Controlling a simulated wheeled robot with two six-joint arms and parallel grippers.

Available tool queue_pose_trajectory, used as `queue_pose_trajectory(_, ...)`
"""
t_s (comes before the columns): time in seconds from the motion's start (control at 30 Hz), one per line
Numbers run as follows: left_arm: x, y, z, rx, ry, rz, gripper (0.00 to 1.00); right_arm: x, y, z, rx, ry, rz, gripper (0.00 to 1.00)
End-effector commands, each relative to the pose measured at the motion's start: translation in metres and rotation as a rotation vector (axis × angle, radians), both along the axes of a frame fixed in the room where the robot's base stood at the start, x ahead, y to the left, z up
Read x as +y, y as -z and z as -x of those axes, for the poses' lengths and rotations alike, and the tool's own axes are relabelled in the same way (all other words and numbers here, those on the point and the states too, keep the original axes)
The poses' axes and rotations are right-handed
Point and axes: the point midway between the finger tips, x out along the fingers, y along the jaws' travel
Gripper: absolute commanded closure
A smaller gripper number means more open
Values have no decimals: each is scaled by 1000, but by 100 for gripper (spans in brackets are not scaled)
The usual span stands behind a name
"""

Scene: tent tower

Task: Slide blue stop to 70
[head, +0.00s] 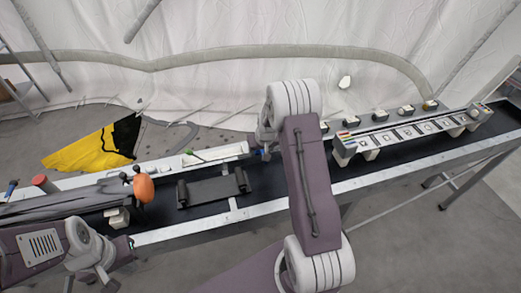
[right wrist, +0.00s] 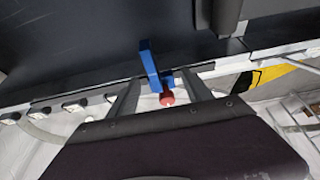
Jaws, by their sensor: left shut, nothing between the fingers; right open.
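The blue stop (right wrist: 150,66) shows in the right wrist view at the edge of the dark bench, with a red knob (right wrist: 167,98) beside its base. My right gripper (right wrist: 162,93) is open, with one finger on each side of the red knob and the stop's base. I cannot tell whether the fingers touch them. In the head view a small bit of blue (head: 258,153) shows at the right end of the pale rail (head: 225,152), beside my right wrist. My left gripper (head: 125,246) is shut and empty at the bench's front left. The scale's numbers cannot be read.
A dark cradle (head: 212,188) sits on the long black bench. Left of it are an orange rounded thing (head: 144,188) and a long grey bundle (head: 65,201). A panel of pictured tiles (head: 405,132) stands at the right. Yellow and black fabric (head: 95,148) lies behind.

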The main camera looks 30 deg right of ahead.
Motion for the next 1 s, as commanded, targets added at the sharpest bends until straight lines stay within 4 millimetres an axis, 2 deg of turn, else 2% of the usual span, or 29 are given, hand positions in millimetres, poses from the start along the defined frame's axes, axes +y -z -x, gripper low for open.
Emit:
queue_pose_trajectory(0.1,0,0,0,0,0,0,100,0,0,0,0,0,0,42)
queue_pose_trajectory(0.13,0,0,0,0,0,0,100,0,0,0,0,0,0,45)
queue_pose_trajectory(0.33,0,0,0,0,0,0,100,0,0,0,0,0,0,100)
queue_pose_trajectory(1.0,0,0,0,0,0,0,100,0,0,0,0,1,0,100)
